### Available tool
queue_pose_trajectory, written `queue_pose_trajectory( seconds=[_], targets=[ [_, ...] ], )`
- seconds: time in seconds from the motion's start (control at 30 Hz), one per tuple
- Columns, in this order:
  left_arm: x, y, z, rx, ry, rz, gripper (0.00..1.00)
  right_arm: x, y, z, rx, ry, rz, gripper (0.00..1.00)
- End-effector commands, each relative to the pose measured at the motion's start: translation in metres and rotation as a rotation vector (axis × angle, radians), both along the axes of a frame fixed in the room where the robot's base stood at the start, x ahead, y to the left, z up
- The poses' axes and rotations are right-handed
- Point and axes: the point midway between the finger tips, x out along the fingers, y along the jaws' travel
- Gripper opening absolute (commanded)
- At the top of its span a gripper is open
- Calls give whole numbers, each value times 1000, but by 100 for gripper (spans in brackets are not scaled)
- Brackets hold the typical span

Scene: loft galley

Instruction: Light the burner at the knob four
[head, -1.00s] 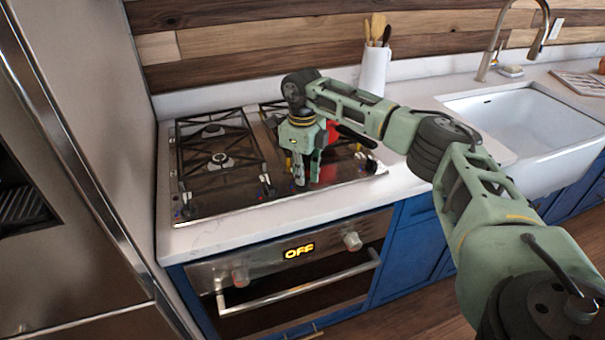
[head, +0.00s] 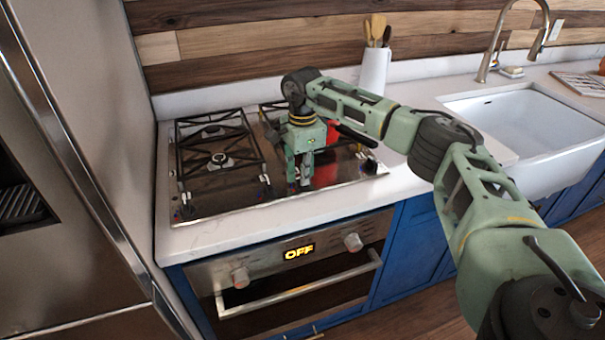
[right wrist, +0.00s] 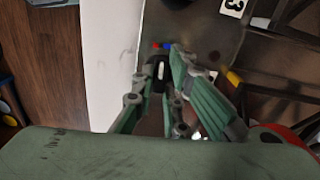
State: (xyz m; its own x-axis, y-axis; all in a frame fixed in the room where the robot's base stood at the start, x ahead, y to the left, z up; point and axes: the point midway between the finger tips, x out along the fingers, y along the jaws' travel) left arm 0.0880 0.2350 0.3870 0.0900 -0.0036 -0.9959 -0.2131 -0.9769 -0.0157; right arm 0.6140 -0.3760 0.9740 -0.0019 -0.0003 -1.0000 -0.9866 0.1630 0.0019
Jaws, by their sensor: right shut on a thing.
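My right gripper (head: 299,183) points down at the front edge of the cooktop (head: 235,205), right of its middle. In the right wrist view, its green fingers (right wrist: 168,95) are closed around a dark knob (right wrist: 160,72), with small red and blue marks beside it. A label reading 3 (right wrist: 233,8) lies farther up in that view; the held knob's own number cannot be read. Other front knobs show at the left (head: 187,211), left of the gripper (head: 266,189) and at the right (head: 369,166). No flame shows. My left gripper is out of view.
A red pan (head: 332,133) with a dark handle stands behind the gripper, partly hidden by my arm. A utensil crock (head: 374,72) stands at the back. The oven display (head: 299,251) reads OFF. A white sink (head: 530,125) is to the right. The front counter strip is clear.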

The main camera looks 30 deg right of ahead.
Motion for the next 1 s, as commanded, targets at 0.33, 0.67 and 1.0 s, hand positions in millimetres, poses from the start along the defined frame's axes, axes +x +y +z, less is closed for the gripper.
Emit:
queue_pose_trajectory(
  seconds=[0.33,0.67,1.0],
  targets=[
    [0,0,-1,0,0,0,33,2,-1,3,0,-8,186,0],
    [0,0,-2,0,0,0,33,2,-1,3,0,-9,240,0],
    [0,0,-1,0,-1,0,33,2,-1,4,0,-10,240,0]
  ],
)
